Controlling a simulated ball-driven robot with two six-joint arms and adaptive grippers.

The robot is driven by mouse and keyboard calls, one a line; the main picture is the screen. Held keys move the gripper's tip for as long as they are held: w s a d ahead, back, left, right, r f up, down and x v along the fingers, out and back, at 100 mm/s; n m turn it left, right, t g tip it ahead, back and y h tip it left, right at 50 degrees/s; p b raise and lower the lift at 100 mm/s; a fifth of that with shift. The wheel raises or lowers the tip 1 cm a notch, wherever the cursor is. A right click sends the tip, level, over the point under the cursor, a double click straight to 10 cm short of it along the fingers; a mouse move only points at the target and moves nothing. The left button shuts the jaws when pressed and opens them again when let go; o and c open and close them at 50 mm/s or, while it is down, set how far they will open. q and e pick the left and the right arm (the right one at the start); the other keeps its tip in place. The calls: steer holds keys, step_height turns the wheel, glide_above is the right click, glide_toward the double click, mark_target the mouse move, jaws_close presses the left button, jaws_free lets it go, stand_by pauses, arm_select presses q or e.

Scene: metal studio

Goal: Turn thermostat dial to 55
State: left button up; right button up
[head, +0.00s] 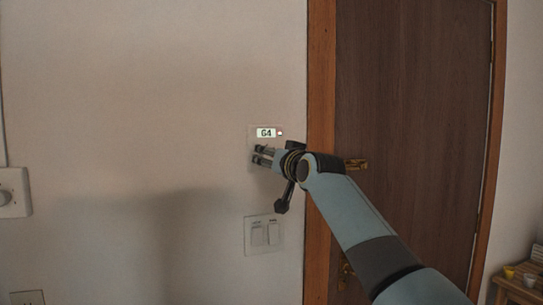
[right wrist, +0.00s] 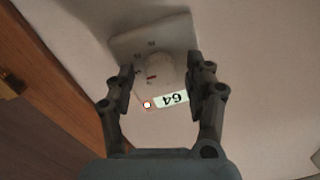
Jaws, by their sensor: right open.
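The thermostat (head: 266,132) is a pale wall plate left of the door frame. Its lit display reads 64, with a small red light beside it. In the right wrist view the thermostat plate (right wrist: 124,40) appears upside down, with the display (right wrist: 172,98) below the round white dial (right wrist: 160,66). The dial has a red mark and small numbers around it, too small to read surely. My right gripper (head: 261,155) is open; in the right wrist view its fingers (right wrist: 160,78) stand on either side of the dial. I cannot tell whether they touch it. My left gripper is out of view.
A light switch plate (head: 263,234) is below the thermostat. A brown door (head: 415,110) with a brass handle (head: 356,164) stands right of it. Another dial plate (head: 14,193) is at the far left. A wooden table (head: 520,291) with small cups is at lower right.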

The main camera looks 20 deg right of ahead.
steer(key=shift+c, duration=0.4)
jaws_close()
steer(key=shift+n, duration=0.3)
steer(key=n+b, duration=0.1)
steer(key=n, duration=0.2)
steer(key=shift+n, duration=0.3)
steer(key=n+b, duration=0.1)
steer(key=n, duration=0.3)
steer(key=shift+g, duration=0.3)
steer(key=n, duration=0.4)
steer(key=shift+n+h, duration=0.3)
steer(key=shift+h, duration=0.1)
steer(key=shift+a+n, duration=0.1)
steer(key=shift+n, duration=1.9)
